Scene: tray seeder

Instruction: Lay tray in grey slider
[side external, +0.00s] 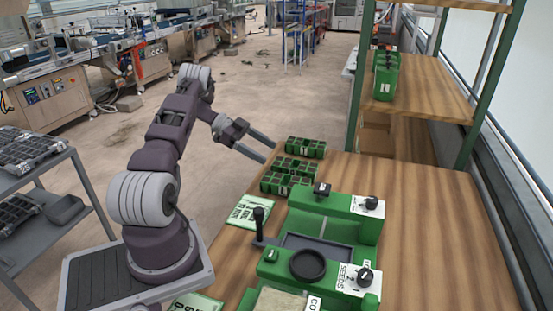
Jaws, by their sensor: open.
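Several small green trays with open cells lie on the wooden table: a far tray (306,147), a middle tray (295,168) and a near tray (286,184). My gripper (270,153) is open and empty, its two fingers pointing right and down, just left of the far and middle trays in the picture. I cannot tell its exact height above the table. The grey slider (318,242) is a flat dark grey bed between the two green housings of the seeder (340,208). No tray shows on it. A black-knobbed lever (259,217) stands at its left end.
The seeder has a round black hopper opening (307,265) and dark knobs. Printed cards (251,211) lie along the table's left edge. A wooden shelf unit (420,92) with green containers (385,80) stands behind. The table's right side is clear.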

